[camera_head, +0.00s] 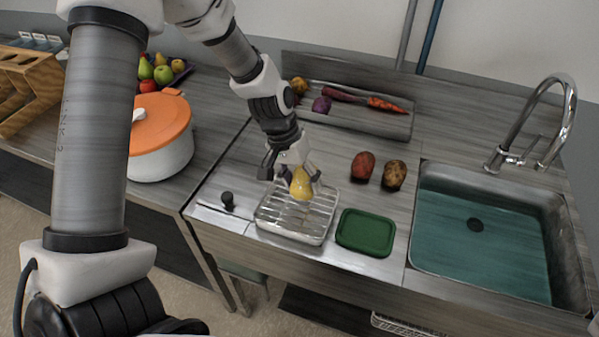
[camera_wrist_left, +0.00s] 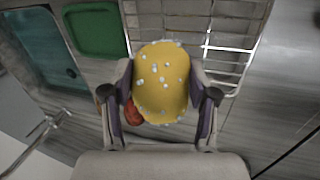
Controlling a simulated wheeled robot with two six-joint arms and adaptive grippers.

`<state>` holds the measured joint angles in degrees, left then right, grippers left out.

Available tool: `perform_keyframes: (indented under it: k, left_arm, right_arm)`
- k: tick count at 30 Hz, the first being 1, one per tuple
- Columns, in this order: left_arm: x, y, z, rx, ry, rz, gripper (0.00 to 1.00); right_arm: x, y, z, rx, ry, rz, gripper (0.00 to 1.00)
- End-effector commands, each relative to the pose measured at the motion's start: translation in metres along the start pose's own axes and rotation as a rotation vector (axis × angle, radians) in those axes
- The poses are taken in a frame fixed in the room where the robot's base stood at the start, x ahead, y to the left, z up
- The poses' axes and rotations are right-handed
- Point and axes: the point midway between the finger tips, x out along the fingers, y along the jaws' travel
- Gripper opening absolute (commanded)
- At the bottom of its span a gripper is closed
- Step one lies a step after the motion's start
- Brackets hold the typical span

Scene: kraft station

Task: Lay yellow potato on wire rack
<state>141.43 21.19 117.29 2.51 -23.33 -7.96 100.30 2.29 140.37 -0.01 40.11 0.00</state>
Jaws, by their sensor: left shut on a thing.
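The yellow potato (camera_head: 301,183) is held between the fingers of my left gripper (camera_head: 296,178), above the wire rack (camera_head: 292,225). In the left wrist view the yellow potato (camera_wrist_left: 161,83), dotted with pale spots, sits between both fingers of the gripper (camera_wrist_left: 160,100). The wire rack (camera_wrist_left: 233,42) lies beyond it, partly hidden by the potato. I cannot tell how large the gap between potato and rack is. My right gripper is not in view.
A green lid or tray (camera_head: 366,232) lies right of the rack. A red potato (camera_head: 363,165) and a brown potato (camera_head: 394,175) lie behind it. The sink (camera_head: 560,240) is at right. An orange-lidded pot (camera_head: 160,150) stands left. A vegetable tray (camera_head: 400,128) is behind.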

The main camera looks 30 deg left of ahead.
Motion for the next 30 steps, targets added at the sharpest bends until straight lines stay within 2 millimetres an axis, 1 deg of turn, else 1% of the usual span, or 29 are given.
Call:
perform_keyframes:
  k: [1,4,9,10,17,20,21,22,23,30]
  left_arm:
    - [-0.004,-0.005,-0.006,-0.001,0.0,0.002,0.2]
    - [0.001,-0.014,-0.012,0.001,-0.002,-0.001,0.2]
    - [0.028,-0.023,-0.011,0.001,-0.003,-0.004,0.2]
    - [0.031,-0.024,-0.011,0.003,-0.003,-0.004,0.2]
    - [0.033,-0.024,-0.012,0.004,0.0,-0.003,0.2]
    - [0.036,-0.025,-0.012,0.004,0.0,-0.003,0.2]
    - [0.035,-0.025,-0.012,0.004,0.0,-0.003,0.69]
    - [0.035,-0.025,-0.012,0.004,-0.001,-0.003,0.8]
    - [0.035,-0.025,-0.012,0.004,-0.001,-0.003,0.84]
    - [0.035,-0.025,-0.012,0.004,-0.001,-0.003,0.84]
  right_arm:
    - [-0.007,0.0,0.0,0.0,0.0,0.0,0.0]
    - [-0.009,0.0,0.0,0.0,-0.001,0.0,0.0]
    - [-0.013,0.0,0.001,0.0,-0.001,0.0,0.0]
    - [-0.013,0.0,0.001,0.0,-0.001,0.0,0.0]
    - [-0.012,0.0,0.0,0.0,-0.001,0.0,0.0]
    - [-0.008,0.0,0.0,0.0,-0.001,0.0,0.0]
    - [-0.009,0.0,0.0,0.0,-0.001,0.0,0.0]
    - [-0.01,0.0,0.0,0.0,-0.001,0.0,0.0]
    - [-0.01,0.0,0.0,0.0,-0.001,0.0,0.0]
    - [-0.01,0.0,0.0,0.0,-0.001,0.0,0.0]
